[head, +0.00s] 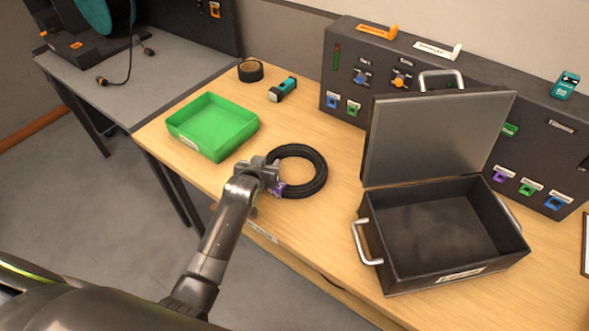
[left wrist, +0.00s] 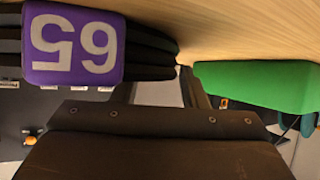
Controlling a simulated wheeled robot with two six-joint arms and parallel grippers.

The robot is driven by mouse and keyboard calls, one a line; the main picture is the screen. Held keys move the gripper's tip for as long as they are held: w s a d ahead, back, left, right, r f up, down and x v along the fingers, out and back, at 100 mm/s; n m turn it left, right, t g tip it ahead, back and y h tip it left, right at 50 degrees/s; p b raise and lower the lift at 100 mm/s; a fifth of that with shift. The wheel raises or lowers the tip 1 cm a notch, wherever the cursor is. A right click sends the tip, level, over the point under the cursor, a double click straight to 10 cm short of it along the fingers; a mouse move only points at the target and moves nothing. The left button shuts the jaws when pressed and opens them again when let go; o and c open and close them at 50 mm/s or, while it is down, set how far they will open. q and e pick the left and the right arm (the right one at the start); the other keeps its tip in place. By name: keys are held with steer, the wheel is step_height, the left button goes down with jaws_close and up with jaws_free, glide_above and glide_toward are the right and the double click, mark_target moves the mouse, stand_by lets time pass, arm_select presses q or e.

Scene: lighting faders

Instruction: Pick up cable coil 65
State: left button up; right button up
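Cable coil 65 (head: 316,181) is a black ring of cable lying flat on the wooden table. Its purple tag (head: 279,189) is on the coil's left side. In the left wrist view the tag (left wrist: 73,45) shows a large upside-down 65, with dark cable strands (left wrist: 150,50) behind it. My left gripper (head: 271,173) is at the coil's left edge, right by the tag. The frames do not show clearly whether its fingers are apart or whether they touch the coil. My right gripper is not in view.
A green tray (head: 190,143) stands left of the coil. An open black case (head: 376,236) with raised lid stands to the right. A tape roll (head: 251,70) and a teal flashlight (head: 283,90) lie behind. A dark panel (head: 345,55) with coloured tags lines the back.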

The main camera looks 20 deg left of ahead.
arm_select(q)
steer(key=shift+r, duration=0.1)
jaws_close()
